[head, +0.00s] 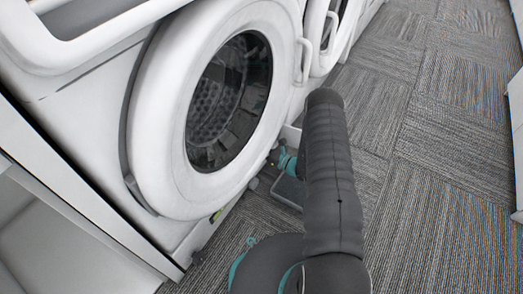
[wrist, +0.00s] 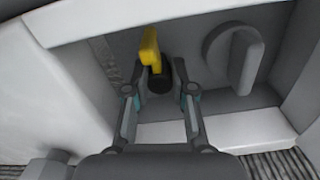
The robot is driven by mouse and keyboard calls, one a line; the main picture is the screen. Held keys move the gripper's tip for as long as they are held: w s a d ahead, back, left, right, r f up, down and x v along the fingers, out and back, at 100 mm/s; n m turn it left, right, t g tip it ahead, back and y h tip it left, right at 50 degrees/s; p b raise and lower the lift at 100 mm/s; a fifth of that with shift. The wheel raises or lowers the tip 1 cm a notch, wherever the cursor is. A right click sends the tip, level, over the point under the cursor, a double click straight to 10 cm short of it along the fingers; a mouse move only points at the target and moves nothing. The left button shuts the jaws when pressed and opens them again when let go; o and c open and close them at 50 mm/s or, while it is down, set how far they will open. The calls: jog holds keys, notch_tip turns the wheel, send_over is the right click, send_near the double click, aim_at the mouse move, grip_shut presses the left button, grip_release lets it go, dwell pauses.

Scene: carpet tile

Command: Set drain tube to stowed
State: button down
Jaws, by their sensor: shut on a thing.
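The drain tube, a small black piece (wrist: 158,82) with a yellow part (wrist: 150,50) on its end, shows in the wrist view inside a recess low on a white machine. My gripper (wrist: 160,92) has one finger on each side of the black piece and is shut on it. The yellow part sticks up beyond the fingertips, leaning slightly left. In the head view my gripper (head: 283,164) is low by the front of the washer (head: 160,110), mostly hidden behind my arm. The drain tube cannot be made out there.
A round grey knob (wrist: 233,60) sits right of the drain tube in the recess. The recess's white lower edge (wrist: 225,130) runs below the fingers. The washer's round door (head: 165,120) is shut above. Another machine (head: 325,35) stands beyond. Carpet (head: 440,170) to the right is clear.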

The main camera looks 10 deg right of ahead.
jog(key=shift+w+a, duration=0.15)
jog(key=c, duration=1)
grip_release()
jog(key=shift+a, duration=0.15)
jog(key=shift+o, duration=0.2)
jog(key=shift+d, duration=0.2)
jog(key=shift+s+d, duration=0.25)
jog(key=shift+d, duration=0.1)
jog(key=v, duration=1.1)
